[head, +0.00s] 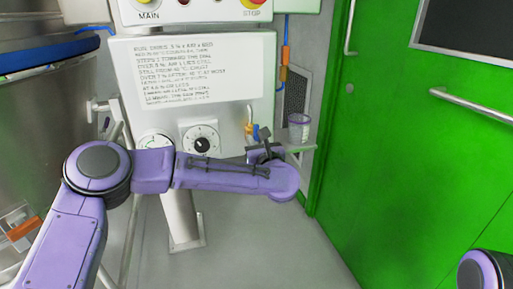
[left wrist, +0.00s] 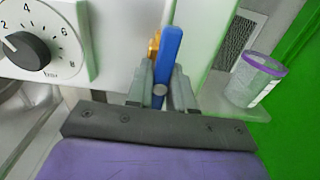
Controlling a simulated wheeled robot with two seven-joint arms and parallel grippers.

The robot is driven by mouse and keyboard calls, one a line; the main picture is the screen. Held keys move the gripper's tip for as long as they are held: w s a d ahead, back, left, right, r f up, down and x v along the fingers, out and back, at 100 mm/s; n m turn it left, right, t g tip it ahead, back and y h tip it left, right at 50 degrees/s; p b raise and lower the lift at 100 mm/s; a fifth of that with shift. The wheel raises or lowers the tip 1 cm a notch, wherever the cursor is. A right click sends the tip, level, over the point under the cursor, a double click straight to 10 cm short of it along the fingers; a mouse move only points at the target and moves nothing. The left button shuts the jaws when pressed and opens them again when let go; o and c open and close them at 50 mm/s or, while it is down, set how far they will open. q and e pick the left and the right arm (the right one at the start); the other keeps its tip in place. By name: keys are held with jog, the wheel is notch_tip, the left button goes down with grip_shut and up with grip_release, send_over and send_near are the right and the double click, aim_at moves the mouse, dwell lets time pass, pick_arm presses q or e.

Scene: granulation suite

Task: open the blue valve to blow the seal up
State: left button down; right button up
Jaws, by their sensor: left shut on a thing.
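The blue valve lever (left wrist: 169,55) stands upright in the left wrist view, with a brass fitting (left wrist: 154,46) just behind it. The two grey fingers of my left gripper (left wrist: 161,84) are on either side of the lever, shut on its lower part. In the head view the lever (head: 257,132) shows small beside the yellow fitting, at the right edge of the control panel. My left gripper (head: 264,148) is there too, partly hidden by my purple arm. My right gripper is not in view; only part of my right arm shows at the lower right.
A white panel with printed text (head: 195,70) stands behind, with a numbered black dial (head: 202,143) and a round gauge (head: 155,143). A clear cup with a purple rim (head: 299,127) stands on a small shelf right of the lever. A green door (head: 410,150) is at right.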

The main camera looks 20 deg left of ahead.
pick_arm(q)
jog(key=shift+d+f, duration=0.1)
jog(key=shift+f, duration=0.05)
dwell(0.3)
jog(key=c, duration=1)
grip_release()
jog(key=p+v, duration=0.1)
jog(key=v, duration=0.9)
jog(key=shift+s, duration=0.2)
jog(key=shift+d, duration=0.15)
